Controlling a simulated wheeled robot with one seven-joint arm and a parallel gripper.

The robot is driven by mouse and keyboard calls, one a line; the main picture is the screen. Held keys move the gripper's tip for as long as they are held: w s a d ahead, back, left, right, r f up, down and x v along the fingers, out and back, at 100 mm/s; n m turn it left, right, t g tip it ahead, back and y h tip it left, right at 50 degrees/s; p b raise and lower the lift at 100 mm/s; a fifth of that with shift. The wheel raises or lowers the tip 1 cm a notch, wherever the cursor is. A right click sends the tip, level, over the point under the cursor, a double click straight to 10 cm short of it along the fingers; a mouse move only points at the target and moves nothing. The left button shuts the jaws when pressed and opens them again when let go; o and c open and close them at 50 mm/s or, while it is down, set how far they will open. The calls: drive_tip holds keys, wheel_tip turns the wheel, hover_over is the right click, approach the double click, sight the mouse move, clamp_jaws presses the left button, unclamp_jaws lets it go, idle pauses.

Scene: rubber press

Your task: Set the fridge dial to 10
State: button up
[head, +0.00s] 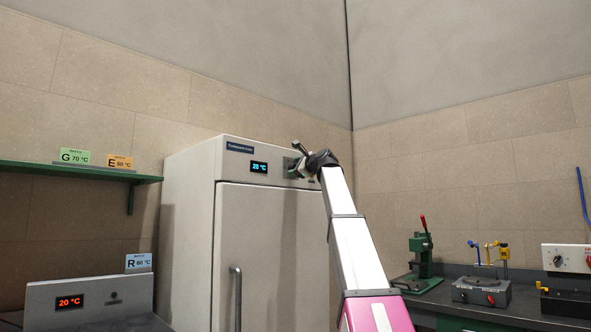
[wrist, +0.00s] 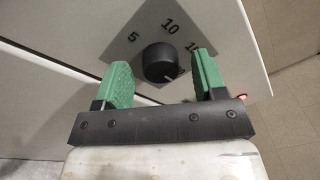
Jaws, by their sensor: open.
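The tall white fridge (head: 188,230) stands at the centre of the head view, its blue display (head: 259,167) reading 20 °C. The round black fridge dial (wrist: 160,62) shows in the wrist view on a grey plate marked 5, 10 and a partly covered number that looks like 15. A short white mark on the dial points to the lower right, away from the 10. My gripper (wrist: 163,68) is open, with one green finger on each side of the dial and a visible gap to it. In the head view my gripper (head: 294,166) hides the dial.
A small unit (head: 100,297) with a red 20 °C display stands at the lower left. A green shelf (head: 90,173) holds temperature cards. A green press (head: 421,262) and other devices stand on the dark bench at right. The fridge door handle (head: 237,295) projects below.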

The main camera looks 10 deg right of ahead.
drive_tip(key=shift+w+a, duration=0.15)
drive_tip(key=shift+w, duration=0.15)
drive_tip(key=shift+c, duration=0.3)
drive_tip(key=c, duration=0.9)
drive_tip(key=shift+o, duration=0.2)
